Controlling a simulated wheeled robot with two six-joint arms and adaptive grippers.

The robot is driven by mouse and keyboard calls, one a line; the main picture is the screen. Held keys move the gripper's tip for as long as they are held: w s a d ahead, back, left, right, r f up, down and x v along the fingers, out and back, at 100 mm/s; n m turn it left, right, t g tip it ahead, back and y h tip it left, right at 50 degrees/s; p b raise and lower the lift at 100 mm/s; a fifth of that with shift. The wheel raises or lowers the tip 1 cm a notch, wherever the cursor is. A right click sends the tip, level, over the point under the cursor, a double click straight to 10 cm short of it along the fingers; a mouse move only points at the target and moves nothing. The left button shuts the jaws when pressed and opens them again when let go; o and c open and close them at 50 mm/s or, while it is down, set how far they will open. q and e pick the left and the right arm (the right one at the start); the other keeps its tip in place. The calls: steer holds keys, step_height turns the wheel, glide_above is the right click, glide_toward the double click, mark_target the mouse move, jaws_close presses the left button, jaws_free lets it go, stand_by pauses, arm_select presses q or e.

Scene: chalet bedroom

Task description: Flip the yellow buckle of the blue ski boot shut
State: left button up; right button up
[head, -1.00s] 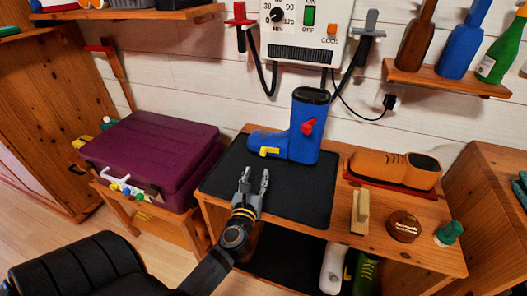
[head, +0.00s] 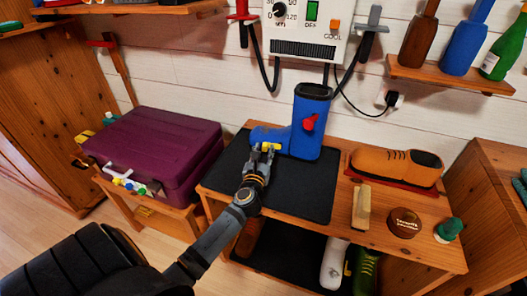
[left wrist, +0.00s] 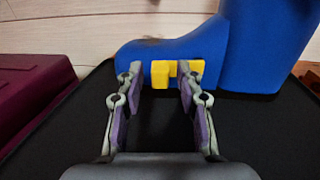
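The blue ski boot (head: 306,125) stands upright on the black mat (head: 300,190), its toe pointing left. It carries a red buckle (head: 310,123) on the shaft and a yellow buckle (head: 267,146) low on the foot. The boot also shows in the left wrist view (left wrist: 265,45), with the yellow buckle (left wrist: 160,74) facing the camera. My left gripper (head: 264,150) is at the yellow buckle. In the left wrist view its fingers (left wrist: 158,88) are apart, one on each side of the buckle, with nothing gripped between them. My right gripper is not in view.
A purple suitcase (head: 160,150) stands left of the bench. An orange shoe (head: 395,168) on a red base, a wooden brush (head: 361,207), a round brown tin (head: 404,222) and a green-topped item (head: 448,230) are on the right. The mat's front right is clear.

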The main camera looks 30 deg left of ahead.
arm_select(q)
jaws_close()
steer(key=shift+w+a+r+m+h+p, duration=0.1)
steer(key=shift+a+r+m+h+p, duration=0.15)
steer(key=shift+m+h+p, duration=0.3)
steer(key=shift+w+a+f+m+t+h, duration=0.25)
steer(key=shift+m+t+h, duration=0.25)
steer(key=shift+h, duration=0.45)
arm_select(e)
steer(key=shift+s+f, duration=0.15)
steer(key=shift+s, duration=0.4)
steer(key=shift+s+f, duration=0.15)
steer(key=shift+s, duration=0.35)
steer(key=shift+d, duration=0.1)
arm_select(q)
steer(key=shift+o, duration=1.4)
jaws_free()
